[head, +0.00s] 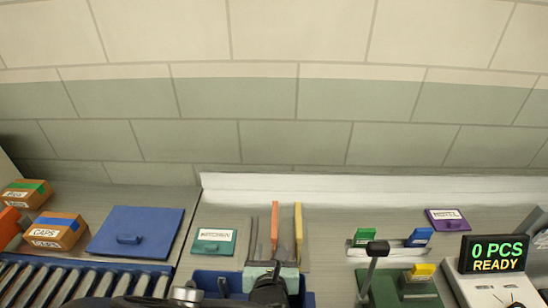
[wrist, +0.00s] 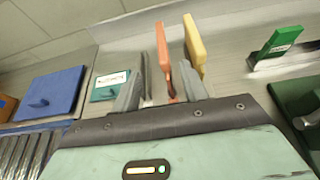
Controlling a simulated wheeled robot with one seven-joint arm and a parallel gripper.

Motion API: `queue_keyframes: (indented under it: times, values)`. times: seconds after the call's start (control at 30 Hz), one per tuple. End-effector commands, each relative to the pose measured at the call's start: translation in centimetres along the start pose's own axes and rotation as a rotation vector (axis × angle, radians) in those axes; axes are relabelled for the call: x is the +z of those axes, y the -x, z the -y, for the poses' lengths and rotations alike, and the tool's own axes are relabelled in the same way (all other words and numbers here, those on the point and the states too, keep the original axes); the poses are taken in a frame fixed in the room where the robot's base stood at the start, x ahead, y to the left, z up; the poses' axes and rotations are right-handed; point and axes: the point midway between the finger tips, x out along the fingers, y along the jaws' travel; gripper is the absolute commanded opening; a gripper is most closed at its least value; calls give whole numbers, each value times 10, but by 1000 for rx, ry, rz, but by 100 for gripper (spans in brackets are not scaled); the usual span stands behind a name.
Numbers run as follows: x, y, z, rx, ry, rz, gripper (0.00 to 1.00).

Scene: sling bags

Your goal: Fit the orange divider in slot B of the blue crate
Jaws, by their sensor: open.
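The orange divider (head: 274,226) stands upright as a thin panel behind the blue crate, left of a yellow divider (head: 298,230). In the wrist view the orange divider (wrist: 163,48) shows between the two grey fingers of my gripper (wrist: 161,78). The fingers are open and apart; I cannot tell whether they reach around it. In the head view my gripper (head: 272,254) is low in the middle. The blue crate (head: 206,279) is at the bottom edge, mostly hidden by my arm. Its slots and letters cannot be made out.
A blue lidded panel (head: 138,232) and a green labelled panel (head: 215,240) lie to the left, by a roller conveyor (head: 70,278) and cartons (head: 58,230). A green station with a lever (head: 375,250) and a display (head: 494,253) stand right.

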Motion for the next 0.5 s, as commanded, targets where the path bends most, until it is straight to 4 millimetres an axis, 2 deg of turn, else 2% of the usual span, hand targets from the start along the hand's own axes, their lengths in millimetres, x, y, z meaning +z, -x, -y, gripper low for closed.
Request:
queue_keyframes:
  times: [0.03,0.3,0.5]
  values:
    - [-5,-13,0,-2,-1,1,44]
    - [-5,-69,1,-3,-3,2,44]
    - [-3,-95,1,-2,-1,-1,44]
